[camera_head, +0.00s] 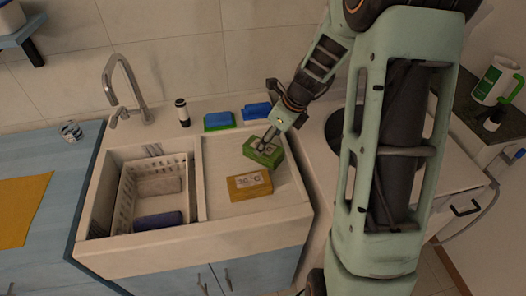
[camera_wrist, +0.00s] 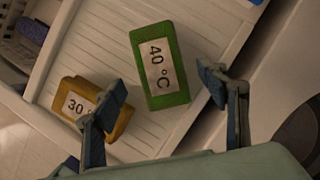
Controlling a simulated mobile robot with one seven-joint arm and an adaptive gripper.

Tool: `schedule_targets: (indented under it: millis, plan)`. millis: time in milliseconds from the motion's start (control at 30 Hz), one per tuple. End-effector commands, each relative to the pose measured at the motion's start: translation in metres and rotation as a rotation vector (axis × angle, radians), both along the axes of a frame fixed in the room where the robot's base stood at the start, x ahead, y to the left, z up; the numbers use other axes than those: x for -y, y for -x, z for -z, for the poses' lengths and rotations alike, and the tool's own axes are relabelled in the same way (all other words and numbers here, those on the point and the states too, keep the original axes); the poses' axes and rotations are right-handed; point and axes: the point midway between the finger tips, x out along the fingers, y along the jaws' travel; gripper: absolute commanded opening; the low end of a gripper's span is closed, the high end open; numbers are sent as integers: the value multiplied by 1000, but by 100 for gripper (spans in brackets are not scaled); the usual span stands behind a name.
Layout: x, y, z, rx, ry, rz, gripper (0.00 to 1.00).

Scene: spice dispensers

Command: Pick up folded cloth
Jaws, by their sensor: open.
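My gripper (camera_head: 268,137) is over the ribbed drainboard right of the sink. In the wrist view its two fingers (camera_wrist: 160,92) are apart, on either side of a green block (camera_wrist: 160,50) labelled 40 °C, with nothing visibly clamped. The green block also shows in the head view (camera_head: 262,155), partly covered by the gripper. A yellow block (camera_head: 250,186) labelled 30 °C lies in front of it; it is also in the wrist view (camera_wrist: 75,103). Folded-looking cloths, one greyish (camera_head: 159,186) and one dark blue (camera_head: 158,221), lie in the white basket. I cannot tell which is meant.
The white basket (camera_head: 124,205) stands in the sink basin below the faucet (camera_head: 118,75). Blue-and-green sponges (camera_head: 218,121) and a small dark bottle (camera_head: 182,112) stand along the back ledge. An orange cloth (camera_head: 22,210) lies flat on the left counter.

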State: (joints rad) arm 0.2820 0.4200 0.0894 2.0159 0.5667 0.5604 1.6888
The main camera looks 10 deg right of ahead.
Motion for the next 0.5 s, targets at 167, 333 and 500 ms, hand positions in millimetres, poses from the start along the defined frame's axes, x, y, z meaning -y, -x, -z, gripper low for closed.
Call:
schedule_targets:
  millis: [167, 333, 500]
  plan:
    - [-5, -4, 15, -2, -2, 1, 67]
    - [-12, -11, 37, -2, -2, 0, 67]
    - [-15, -15, 48, 1, 1, 1, 67]
